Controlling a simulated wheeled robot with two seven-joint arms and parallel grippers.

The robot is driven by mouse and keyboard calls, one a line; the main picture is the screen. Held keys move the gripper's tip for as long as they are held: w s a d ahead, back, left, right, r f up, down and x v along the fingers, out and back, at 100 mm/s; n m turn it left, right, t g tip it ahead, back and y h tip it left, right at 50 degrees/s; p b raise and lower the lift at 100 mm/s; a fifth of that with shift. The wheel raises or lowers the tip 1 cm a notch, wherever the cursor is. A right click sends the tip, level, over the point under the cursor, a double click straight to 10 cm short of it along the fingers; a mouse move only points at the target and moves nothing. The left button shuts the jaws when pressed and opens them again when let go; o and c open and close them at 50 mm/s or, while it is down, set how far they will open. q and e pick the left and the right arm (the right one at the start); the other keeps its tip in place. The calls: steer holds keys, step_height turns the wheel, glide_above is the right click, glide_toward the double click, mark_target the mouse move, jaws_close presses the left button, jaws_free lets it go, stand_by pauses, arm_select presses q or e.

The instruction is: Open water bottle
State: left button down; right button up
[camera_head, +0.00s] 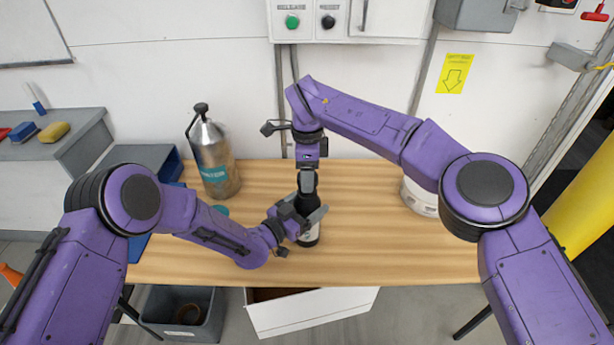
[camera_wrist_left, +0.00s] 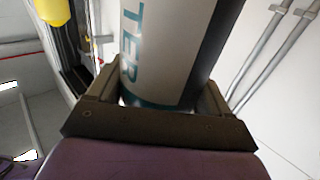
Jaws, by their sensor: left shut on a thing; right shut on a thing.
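A dark bottle with a pale label (camera_head: 309,238) stands upright on the wooden table (camera_head: 380,250), near the middle. My left gripper (camera_head: 307,213) comes from the left and is shut around its body. In the left wrist view the bottle (camera_wrist_left: 170,50) sits between both fingers, with the teal letters "TER" and a teal band on a pale label. My right gripper (camera_head: 307,184) points down from above and is shut on the bottle's top. The fingers hide the cap, so I cannot tell whether it is loose.
A large metal flask (camera_head: 214,160) with a teal label and black top stands at the back left. A white round container (camera_head: 418,198) is partly behind my right arm. A teal disc (camera_head: 220,210) lies near the flask. A grey bin (camera_head: 182,312) and white box (camera_head: 310,310) are below the front edge.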

steer(key=shift+r, duration=2.05)
arm_select(q)
jaws_free()
